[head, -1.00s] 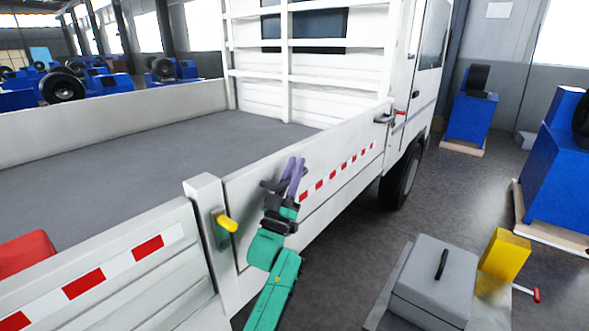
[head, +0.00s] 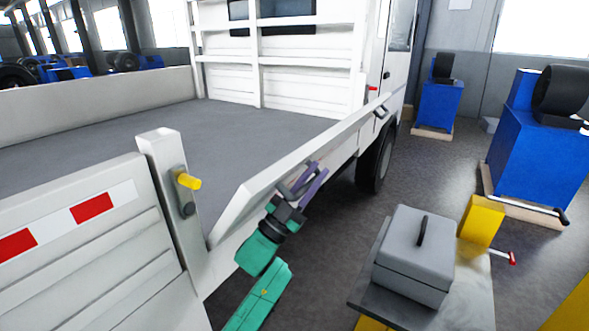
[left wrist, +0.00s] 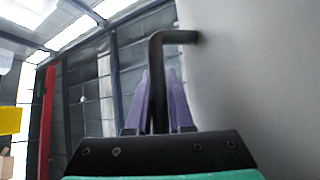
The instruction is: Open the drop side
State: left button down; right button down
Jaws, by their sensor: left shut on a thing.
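The white drop side (head: 335,133) of the truck bed leans outward at its top, with its near end apart from the corner post (head: 172,200). My left gripper (head: 316,172) is on the outer face of the drop side, near its upper edge. In the left wrist view, the purple fingers (left wrist: 160,100) are shut on a bent black handle (left wrist: 157,65) that joins the pale panel. The yellow latch lever (head: 187,180) on the corner post sticks out to the right. My right gripper is not in view.
A grey case (head: 412,250) and a yellow block (head: 482,220) stand on a low cart (head: 475,290) at the lower right. Blue machines (head: 535,150) stand farther right. Bare floor lies between the truck and the cart. The grey bed (head: 130,130) is empty where visible.

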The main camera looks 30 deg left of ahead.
pick_arm(q)
jog(key=d+f+m+g+h+b, duration=0.2)
jog(key=f+m+g+b, duration=0.2)
jog(key=f, duration=0.7)
jog(key=d+f+m+g+h+b, duration=0.3)
jog(key=f+m+g+b, duration=0.1)
jog(key=f+m+b, duration=0.4)
jog(key=shift+f+m+g, duration=0.4)
jog(key=shift+f+m, duration=0.1)
jog(key=shift+f, duration=0.9)
jog(key=c, duration=0.8)
grip_release()
jog(key=shift+r, duration=0.1)
